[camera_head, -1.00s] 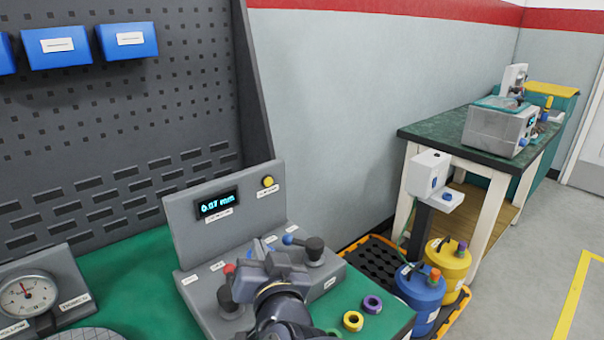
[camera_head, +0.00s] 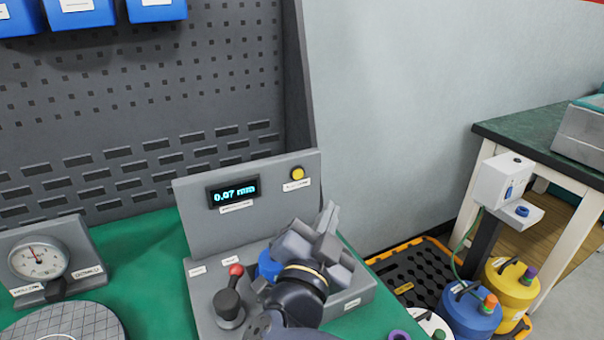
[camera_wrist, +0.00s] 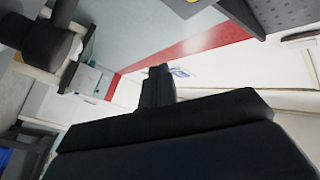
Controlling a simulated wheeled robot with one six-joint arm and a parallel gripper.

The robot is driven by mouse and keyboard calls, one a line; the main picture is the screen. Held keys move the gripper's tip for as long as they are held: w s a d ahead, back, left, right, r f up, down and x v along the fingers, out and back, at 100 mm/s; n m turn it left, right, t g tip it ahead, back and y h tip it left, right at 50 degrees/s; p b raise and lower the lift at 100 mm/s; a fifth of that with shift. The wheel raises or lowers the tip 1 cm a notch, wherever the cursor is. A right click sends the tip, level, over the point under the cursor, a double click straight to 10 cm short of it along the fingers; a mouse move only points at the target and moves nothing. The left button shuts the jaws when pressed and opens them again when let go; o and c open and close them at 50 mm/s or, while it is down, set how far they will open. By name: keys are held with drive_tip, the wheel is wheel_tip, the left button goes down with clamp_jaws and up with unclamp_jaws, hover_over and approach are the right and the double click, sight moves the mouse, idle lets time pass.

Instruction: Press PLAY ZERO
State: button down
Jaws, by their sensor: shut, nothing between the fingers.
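A yellow round button (camera_head: 297,174) sits on the upright grey panel (camera_head: 195,235), above a small white label (camera_head: 296,185) too small to read surely. To its left a dark display (camera_head: 233,191) reads 0.07 mm in cyan. My gripper (camera_head: 328,220) is in front of and below the button, apart from it in the picture, fingers pointing up. It is shut and empty. It hides part of the fixture's base. In the wrist view my gripper (camera_wrist: 158,82) shows as dark fingers against wall and floor; the button cannot be made out there.
A black lever with a red knob (camera_head: 236,270) stands left of my gripper. A dial gauge (camera_head: 40,258) is at the far left. The green bench top (camera_head: 140,260) is bare between them. Blue (camera_head: 470,315) and yellow (camera_head: 512,283) canisters stand at lower right.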

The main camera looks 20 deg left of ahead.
drive_tip(key=shift+w+a+p, duration=0.15)
drive_tip(key=shift+w+a, duration=0.75)
drive_tip(key=shift+a, duration=0.25)
drive_tip(key=shift+w+a+p, duration=0.1)
drive_tip(key=shift+w+a, duration=0.85)
drive_tip(key=shift+a, duration=0.2)
drive_tip(key=shift+w+a+p, duration=0.15)
drive_tip(key=shift+w+a, duration=0.75)
drive_tip(key=shift+a, duration=0.25)
drive_tip(key=shift+w+a, duration=0.25)
drive_tip(key=shift+a, duration=0.05)
drive_tip(key=shift+w+a, duration=0.25)
drive_tip(key=shift+a, duration=0.05)
drive_tip(key=shift+s+d, duration=0.1)
idle(0.4)
drive_tip(key=shift+s+d, duration=0.4)
drive_tip(key=shift+d, duration=0.1)
drive_tip(key=shift+s+d+b, duration=0.15)
drive_tip(key=shift+s+d, duration=0.65)
drive_tip(key=shift+d, duration=0.2)
drive_tip(key=shift+s+d+b, duration=0.15)
drive_tip(key=shift+s+d, duration=0.65)
drive_tip(key=shift+d, duration=0.2)
